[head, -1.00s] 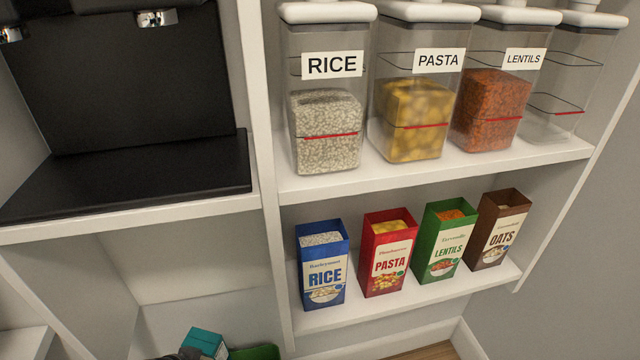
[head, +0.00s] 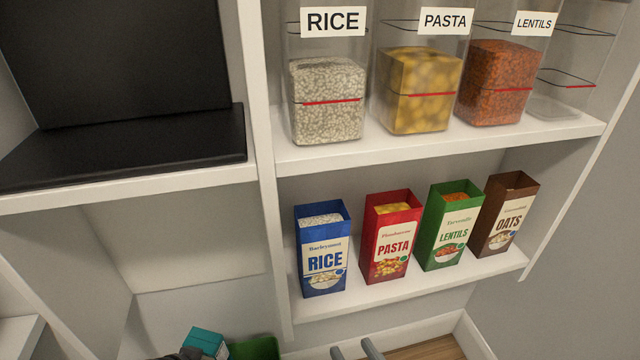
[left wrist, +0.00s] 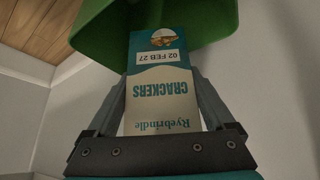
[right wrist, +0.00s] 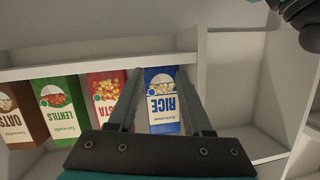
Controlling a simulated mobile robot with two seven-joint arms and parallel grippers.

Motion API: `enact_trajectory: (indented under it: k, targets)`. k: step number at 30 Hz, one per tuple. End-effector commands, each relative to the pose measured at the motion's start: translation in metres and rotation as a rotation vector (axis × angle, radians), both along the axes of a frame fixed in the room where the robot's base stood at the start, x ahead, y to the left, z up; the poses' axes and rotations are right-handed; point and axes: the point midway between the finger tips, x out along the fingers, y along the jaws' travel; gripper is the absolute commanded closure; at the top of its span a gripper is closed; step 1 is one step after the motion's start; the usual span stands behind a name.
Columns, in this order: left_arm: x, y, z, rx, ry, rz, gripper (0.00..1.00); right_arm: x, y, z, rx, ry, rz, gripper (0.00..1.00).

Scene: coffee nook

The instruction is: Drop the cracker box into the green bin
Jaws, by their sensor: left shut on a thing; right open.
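The teal and cream cracker box (left wrist: 160,85) is between the fingers of my left gripper (left wrist: 163,85), which is shut on it. The green bin (left wrist: 220,20) is right behind the box in the left wrist view; I cannot tell whether they touch. In the head view the cracker box (head: 206,342) shows at the bottom edge, beside the green bin (head: 255,349), and most of both is cut off. My right gripper (head: 357,350) is at the bottom edge of the head view. In the right wrist view it (right wrist: 158,75) is open and empty, facing the lower shelf boxes.
Rice (head: 322,260), pasta (head: 391,250), lentils (head: 447,235) and oats (head: 509,225) boxes stand on the lower white shelf (head: 420,288). Labelled clear canisters stand on the shelf above. A black machine (head: 120,150) is at the left. Wooden floor (head: 430,349) shows below.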

Motion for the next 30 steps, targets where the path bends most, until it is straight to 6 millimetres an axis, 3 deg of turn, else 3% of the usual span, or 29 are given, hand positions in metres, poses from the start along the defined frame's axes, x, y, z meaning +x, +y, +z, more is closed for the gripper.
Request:
enact_trajectory:
  k: [10, 24, 25, 27, 30]
  targets:
    - [0.0, 0.0, -0.012, 0.0, -0.001, -0.001, 0.81, -0.008, 0.009, 0.011, 0.098, -0.146, -0.006, 0.5]
    - [0.001, 0.0, -0.014, 0.0, -0.002, -0.001, 0.81, -0.01, 0.011, 0.015, 0.119, -0.18, -0.01, 0.5]
    - [0.001, 0.0, -0.014, 0.0, -0.002, -0.001, 0.09, -0.01, 0.011, 0.015, 0.119, -0.179, -0.01, 0.5]
    - [0.001, 0.0, -0.014, 0.0, -0.002, -0.001, 0.02, -0.01, 0.011, 0.015, 0.119, -0.179, -0.01, 0.5]
    - [0.0, 0.0, -0.014, 0.0, -0.001, -0.001, 0.0, -0.01, 0.01, 0.015, 0.119, -0.179, -0.01, 0.5]
